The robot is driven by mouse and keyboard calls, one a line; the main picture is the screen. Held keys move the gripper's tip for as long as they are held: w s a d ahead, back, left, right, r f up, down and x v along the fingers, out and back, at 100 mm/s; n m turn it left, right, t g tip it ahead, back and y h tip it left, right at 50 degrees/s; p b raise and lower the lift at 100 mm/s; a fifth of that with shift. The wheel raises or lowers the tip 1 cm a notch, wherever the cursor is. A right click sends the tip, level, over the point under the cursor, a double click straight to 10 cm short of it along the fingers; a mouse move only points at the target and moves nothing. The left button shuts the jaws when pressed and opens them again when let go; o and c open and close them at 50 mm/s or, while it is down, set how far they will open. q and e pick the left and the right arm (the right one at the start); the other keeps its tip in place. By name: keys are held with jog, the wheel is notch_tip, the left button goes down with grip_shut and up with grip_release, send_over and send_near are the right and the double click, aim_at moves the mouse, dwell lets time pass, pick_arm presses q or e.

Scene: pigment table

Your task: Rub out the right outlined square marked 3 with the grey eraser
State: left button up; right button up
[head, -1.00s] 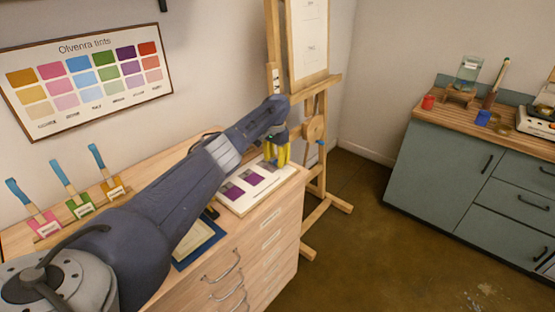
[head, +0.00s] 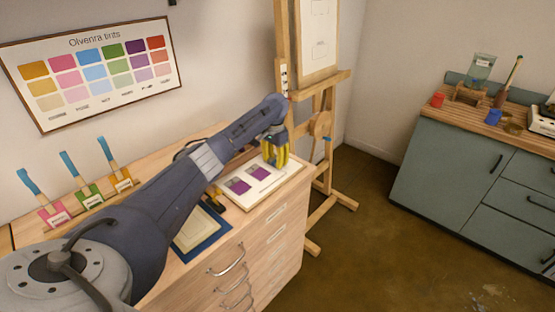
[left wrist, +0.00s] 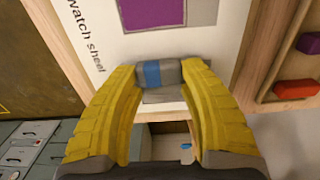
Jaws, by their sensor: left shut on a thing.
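My left gripper (head: 275,158), with yellow fingers, is over the far right part of the white swatch sheet (head: 284,179) on the wooden cabinet. In the left wrist view its fingers (left wrist: 160,85) are shut on the grey eraser (left wrist: 175,72), which has a blue band. The eraser is at or just above the sheet near its edge; I cannot tell if it touches. I cannot make out a 3. My right gripper is not in view.
A wooden easel (head: 318,122) stands just behind the right end. In the wrist view, a red block (left wrist: 295,88) lies beside the sheet.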

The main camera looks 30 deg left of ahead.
pick_arm(q)
jog(key=shift+s, duration=0.1)
dwell(0.3)
jog(key=shift+r, duration=3.55)
jog(key=shift+r, duration=0.1)
jog(key=shift+w+d+r, duration=0.2)
jog(key=shift+w+r, duration=0.05)
jog(key=w, duration=0.5)
jog(key=shift+w+d+f, duration=0.25)
jog(key=shift+d+f, duration=0.05)
jog(key=shift+f, duration=0.05)
jog(key=shift+w+f, duration=0.1)
jog(key=shift+f, duration=2.45)
